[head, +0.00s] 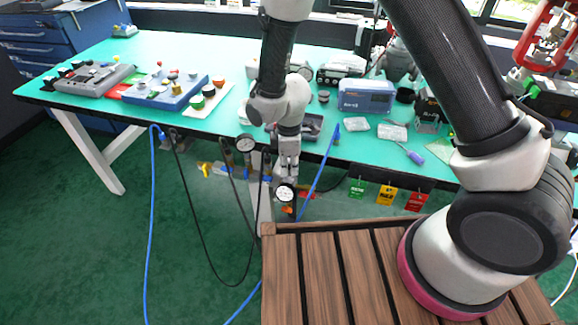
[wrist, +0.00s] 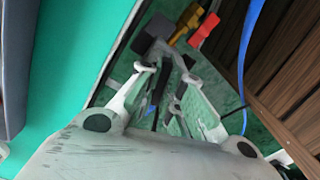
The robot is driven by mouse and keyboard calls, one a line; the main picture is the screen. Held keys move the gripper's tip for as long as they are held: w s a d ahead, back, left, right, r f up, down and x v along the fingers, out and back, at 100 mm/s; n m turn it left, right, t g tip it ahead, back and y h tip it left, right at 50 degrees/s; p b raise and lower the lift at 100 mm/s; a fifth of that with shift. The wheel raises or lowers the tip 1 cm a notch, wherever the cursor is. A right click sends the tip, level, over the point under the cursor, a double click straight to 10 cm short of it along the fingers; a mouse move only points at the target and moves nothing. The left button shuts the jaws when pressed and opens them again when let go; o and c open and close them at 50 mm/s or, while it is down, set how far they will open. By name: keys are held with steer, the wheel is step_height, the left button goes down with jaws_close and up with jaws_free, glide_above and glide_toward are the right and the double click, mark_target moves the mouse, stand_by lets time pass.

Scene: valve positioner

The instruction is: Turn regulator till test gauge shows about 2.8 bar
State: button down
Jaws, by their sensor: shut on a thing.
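My gripper (head: 288,168) points down at the front edge of the green bench, in the middle of the head view. In the wrist view, its fingertips (wrist: 167,68) close around a dark grey part (wrist: 155,40), which looks like the regulator knob. The fingers hide most of the regulator in the head view. A round white-faced gauge (head: 286,192) sits just below the fingertips. I cannot read either needle or tell which is the test gauge. A brass fitting (wrist: 189,18) and red handle (wrist: 204,30) lie just beyond the knob.
Blue (head: 153,220) and black hoses hang below the bench edge. Green, yellow and red tags (head: 387,195) hang to the right. The green bench (head: 150,52) carries switch boxes, a blue-grey device (head: 366,97) and a purple screwdriver (head: 410,154). A slatted wooden surface (head: 330,270) is in front.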

mark_target(289, 165)
steer(key=m, duration=0.8)
steer(key=shift+m, duration=0.3)
stand_by(0.3)
steer(key=c, duration=1.6)
jaws_free()
steer(key=shift+o, duration=0.2)
steer(key=shift+r, duration=0.1)
step_height(289, 165, up, 12)
